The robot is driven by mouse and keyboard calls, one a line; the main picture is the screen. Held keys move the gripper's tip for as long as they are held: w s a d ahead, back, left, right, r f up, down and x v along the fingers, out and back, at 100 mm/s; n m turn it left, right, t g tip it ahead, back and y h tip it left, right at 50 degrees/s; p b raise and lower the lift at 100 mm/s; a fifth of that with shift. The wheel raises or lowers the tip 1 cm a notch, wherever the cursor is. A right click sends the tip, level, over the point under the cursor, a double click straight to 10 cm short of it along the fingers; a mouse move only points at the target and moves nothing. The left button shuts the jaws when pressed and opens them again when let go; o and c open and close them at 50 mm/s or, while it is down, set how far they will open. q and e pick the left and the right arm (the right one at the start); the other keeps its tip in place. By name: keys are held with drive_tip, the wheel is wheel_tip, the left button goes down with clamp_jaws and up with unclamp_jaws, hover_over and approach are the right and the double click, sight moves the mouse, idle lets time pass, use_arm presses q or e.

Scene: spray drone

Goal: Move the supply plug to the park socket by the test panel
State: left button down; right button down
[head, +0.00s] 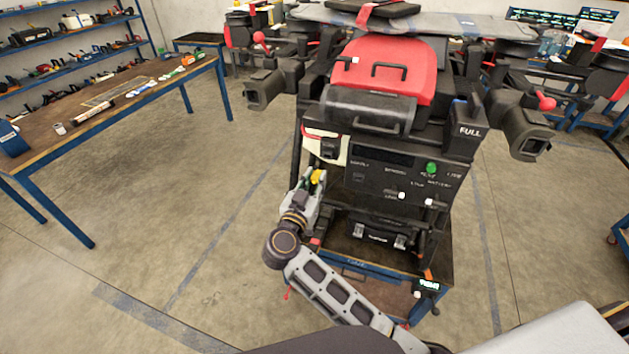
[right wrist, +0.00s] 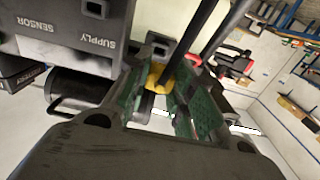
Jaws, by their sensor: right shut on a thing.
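The black test panel (head: 455,172) is on the front of the drone stand, with a green light and several labels. Its SUPPLY and SENSOR lettering also shows in the right wrist view (right wrist: 75,25). My right gripper (head: 316,184) is at the panel's left side. It is shut on the supply plug, whose yellow part (right wrist: 158,80) shows between the green finger pads in the right wrist view. Dark cables or rods pass close above it. A dark square socket (right wrist: 157,47) is just beyond the plug; I cannot tell whether they touch. My left gripper is not in view.
The drone with a red cover (head: 385,70) sits above the panel, its arms spread to both sides. A black case (head: 375,232) is on the shelf below. A workbench (head: 110,95) with tools stands at left. The floor between is clear.

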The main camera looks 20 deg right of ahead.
sight(318, 174)
drive_tip(key=shift+r+p, duration=0.15)
drive_tip(key=shift+p, duration=0.65)
drive_tip(key=shift+p+x, duration=0.35)
drive_tip(key=shift+x, duration=2.55)
drive_tip(key=shift+x, duration=1.25)
idle(0.6)
drive_tip(key=c, duration=1.1)
unclamp_jaws()
drive_tip(key=shift+w+d, duration=0.1)
drive_tip(key=shift+w, duration=0.05)
drive_tip(key=shift+c, duration=0.2)
